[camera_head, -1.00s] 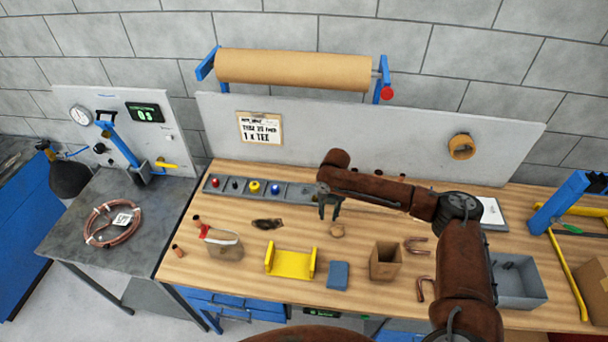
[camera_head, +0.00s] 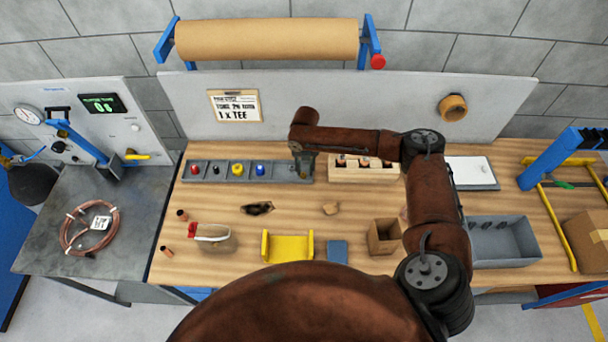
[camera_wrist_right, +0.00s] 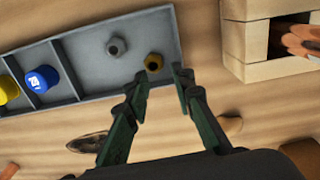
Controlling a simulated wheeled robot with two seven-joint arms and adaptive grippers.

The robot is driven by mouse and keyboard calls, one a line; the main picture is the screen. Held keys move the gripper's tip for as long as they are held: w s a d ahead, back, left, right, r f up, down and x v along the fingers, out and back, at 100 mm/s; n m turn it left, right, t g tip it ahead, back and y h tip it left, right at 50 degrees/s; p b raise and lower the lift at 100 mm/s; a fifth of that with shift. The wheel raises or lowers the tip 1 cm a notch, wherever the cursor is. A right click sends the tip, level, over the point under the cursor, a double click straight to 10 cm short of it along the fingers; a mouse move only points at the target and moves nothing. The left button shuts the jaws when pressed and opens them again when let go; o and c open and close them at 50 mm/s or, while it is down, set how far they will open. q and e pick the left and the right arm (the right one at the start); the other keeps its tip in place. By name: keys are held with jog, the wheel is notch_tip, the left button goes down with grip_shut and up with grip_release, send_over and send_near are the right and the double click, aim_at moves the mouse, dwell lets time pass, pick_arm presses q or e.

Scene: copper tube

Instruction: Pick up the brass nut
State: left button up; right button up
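The brass nut (camera_wrist_right: 153,62) lies in the right-end compartment of the grey parts tray, near its front corner, in the right wrist view. A grey nut (camera_wrist_right: 116,46) lies in the same compartment, farther left. My right gripper (camera_wrist_right: 161,74) is open and empty, its dark green fingers pointing at the brass nut. The nut shows between and just beyond the two fingertips; no contact is visible. In the head view my right gripper (camera_head: 303,170) hangs over the right end of the parts tray (camera_head: 220,179) and hides the nut. My left gripper is not in view.
A wooden block rack (camera_head: 362,173) with copper fittings stands just right of the tray. A blue cap (camera_wrist_right: 42,78) sits in the neighbouring compartment. A yellow holder (camera_head: 287,246), a blue block (camera_head: 337,250) and a cardboard box (camera_head: 383,238) stand near the front edge.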

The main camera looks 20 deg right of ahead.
aim_at(303, 173)
jog(key=w+f, duration=0.2)
jog(key=f, duration=0.1)
jog(key=shift+a+f, duration=0.15)
jog(key=shift+a, duration=0.05)
jog(key=shift+s+d, duration=0.15)
jog(key=shift+s, duration=0.35)
jog(key=shift+c, duration=0.7)
jog(key=shift+w, duration=0.3)
jog(key=c, duration=0.3)
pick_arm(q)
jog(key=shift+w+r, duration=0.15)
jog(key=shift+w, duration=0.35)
pick_arm(e)
jog(key=shift+s, duration=0.15)
grip_shut()
